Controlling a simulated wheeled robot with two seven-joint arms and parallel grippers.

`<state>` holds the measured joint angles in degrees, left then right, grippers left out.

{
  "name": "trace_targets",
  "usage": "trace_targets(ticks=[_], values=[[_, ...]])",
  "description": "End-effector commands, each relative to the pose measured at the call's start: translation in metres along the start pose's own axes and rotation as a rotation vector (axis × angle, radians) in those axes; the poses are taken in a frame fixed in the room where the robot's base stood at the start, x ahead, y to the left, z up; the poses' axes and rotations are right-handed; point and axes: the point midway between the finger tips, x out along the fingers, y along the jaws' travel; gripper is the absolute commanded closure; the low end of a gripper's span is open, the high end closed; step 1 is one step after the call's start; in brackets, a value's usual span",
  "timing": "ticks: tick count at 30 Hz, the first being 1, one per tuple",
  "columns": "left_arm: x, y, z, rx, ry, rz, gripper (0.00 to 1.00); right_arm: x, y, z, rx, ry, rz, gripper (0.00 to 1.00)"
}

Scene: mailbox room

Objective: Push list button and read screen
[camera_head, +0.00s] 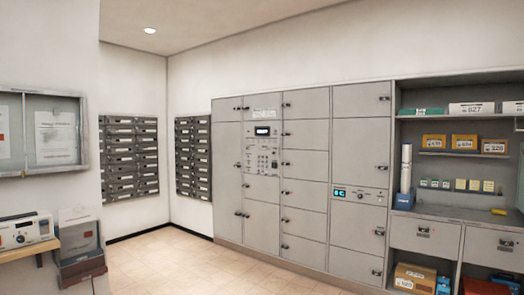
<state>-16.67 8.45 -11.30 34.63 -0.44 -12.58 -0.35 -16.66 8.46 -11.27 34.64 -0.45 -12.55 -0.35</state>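A grey locker wall (305,175) runs along the back right. It carries a control panel (262,150) with a small lit dark screen (263,131) and a keypad (265,161) below it. A second, lower panel (360,195) has a small cyan display (340,193) and a few knobs or buttons. A white device (24,232) with a dark screen and a red button stands at the left edge. The writing on the screens and buttons is too small to read, so I cannot tell which one is the list button. Neither of my grippers shows.
Dark mailbox banks (131,158) hang in the left corner. A notice case (42,133) is on the near left wall, above a wooden shelf (28,250) and a leaflet holder (80,248). Shelves with boxes (465,142) stand at right. The tiled floor (190,265) is clear.

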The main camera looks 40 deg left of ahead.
Motion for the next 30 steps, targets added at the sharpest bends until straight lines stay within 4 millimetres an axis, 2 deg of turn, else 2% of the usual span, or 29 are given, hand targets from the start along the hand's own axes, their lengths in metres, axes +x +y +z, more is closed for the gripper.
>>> trace_targets(ticks=[5, 14, 30], values=[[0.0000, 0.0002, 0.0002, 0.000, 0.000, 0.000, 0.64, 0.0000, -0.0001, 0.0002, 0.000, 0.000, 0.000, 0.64], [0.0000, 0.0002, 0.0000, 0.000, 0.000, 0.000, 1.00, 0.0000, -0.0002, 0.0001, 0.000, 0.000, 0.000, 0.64], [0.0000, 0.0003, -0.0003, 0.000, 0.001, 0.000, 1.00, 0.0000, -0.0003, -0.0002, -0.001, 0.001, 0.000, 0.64]])
